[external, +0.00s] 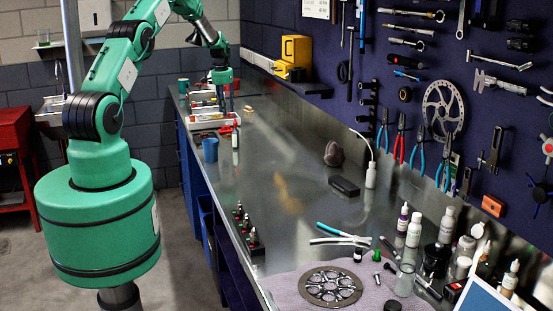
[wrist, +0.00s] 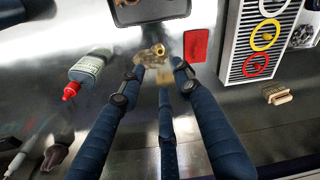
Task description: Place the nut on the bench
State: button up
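A small brass-coloured ring-shaped piece, which looks like the nut (wrist: 158,50), shows in the wrist view just beyond my fingertips, with a blurred golden patch below it, perhaps its reflection on the bench. My gripper (wrist: 158,68) has dark blue fingers spread apart, with a gap on either side of the nut. I cannot tell whether any finger touches it. In the external view my gripper (external: 222,103) points down over the far end of the metal bench (external: 290,170), close to the trays. The nut is too small to make out there.
In the wrist view, a red-capped bottle (wrist: 86,70) lies left, a red square (wrist: 196,45) and a tray with coloured rings (wrist: 232,60) lie right, and a dark object (wrist: 150,10) is at the top. A blue cup (external: 210,150) stands nearby. The mid-bench is largely clear.

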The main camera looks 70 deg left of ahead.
jog(key=w+d+r+m+t, duration=0.1)
jog(key=w+d+r, duration=0.3)
jog(key=d+r, duration=1)
jog(key=w+d+r+m, duration=0.1)
jog(key=w+d+r, duration=0.3)
jog(key=d+r, duration=1.05)
jog(key=s+d+r+m+t, duration=0.1)
jog(key=s+d+r, duration=0.25)
jog(key=d, duration=0.75)
jog(key=s+d+r+m, duration=0.15)
jog(key=d+r, duration=0.25)
jog(key=d, duration=0.7)
jog(key=s+d+m+t, duration=0.2)
jog(key=s+d, duration=2.2)
jog(key=s, duration=0.1)
jog(key=shift+s+f+t+h, duration=0.25)
jog(key=shift+t+h, duration=0.05)
jog(key=shift+h, duration=0.1)
jog(key=shift+f, duration=0.1)
notch_tip(320, 180, down, 12)
jog(key=b, duration=1.2)
